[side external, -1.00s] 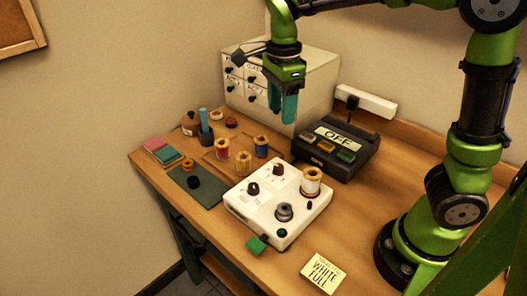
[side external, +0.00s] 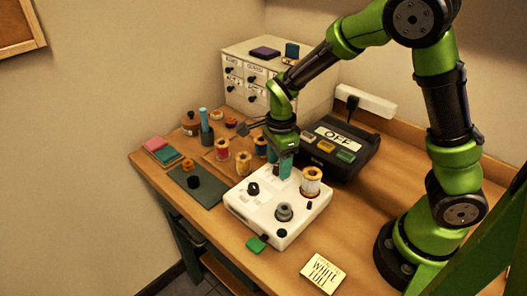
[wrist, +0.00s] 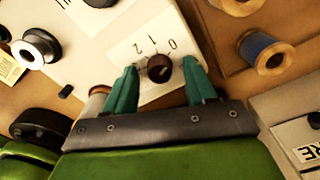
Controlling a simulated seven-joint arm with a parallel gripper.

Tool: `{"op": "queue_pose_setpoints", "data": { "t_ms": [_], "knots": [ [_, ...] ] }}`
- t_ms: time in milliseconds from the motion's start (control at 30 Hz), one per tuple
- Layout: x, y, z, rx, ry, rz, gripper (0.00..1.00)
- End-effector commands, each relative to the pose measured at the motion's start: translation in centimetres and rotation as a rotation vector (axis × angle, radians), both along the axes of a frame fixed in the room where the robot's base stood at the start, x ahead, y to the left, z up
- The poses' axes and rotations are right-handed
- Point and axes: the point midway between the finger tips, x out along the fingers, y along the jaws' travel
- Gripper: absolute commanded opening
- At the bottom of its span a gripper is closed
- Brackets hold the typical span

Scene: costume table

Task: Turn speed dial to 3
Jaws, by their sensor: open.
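The white machine box (side external: 242,208) stands on the table in the side view and fills the upper middle of the wrist view (wrist: 110,25). The dark brown speed dial (wrist: 159,68) sits on a white plate marked 0, 1 and 2 in the wrist view. A 3 is not visible, and I cannot read the dial's setting. My gripper (wrist: 160,72) is open, with one teal finger on each side of the dial. I cannot tell whether they touch it. In the side view my gripper (side external: 286,165) is low over the box's back, hiding the dial.
A white thread spool (side external: 311,181) stands right of my gripper. A black pedal box (side external: 348,135) marked OFF is behind it. Several coloured spools, including a red one (side external: 222,149), stand to the left. A note (side external: 323,271) reading WHITE FULL lies in front.

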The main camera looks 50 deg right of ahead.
Motion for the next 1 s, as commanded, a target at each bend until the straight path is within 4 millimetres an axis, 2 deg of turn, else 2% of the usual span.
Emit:
{"op": "queue_pose_setpoints", "data": {
  "t_ms": [267, 633, 1000],
  "knots": [
    [-0.01, 0.03, -0.17, 0.000, 0.001, 0.000, 0.56],
    [0.00, 0.03, -0.13, 0.001, 0.000, 0.000, 0.01],
    [0.00, 0.06, -0.10, 0.001, 0.000, 0.063, 0.00]
  ]
}}
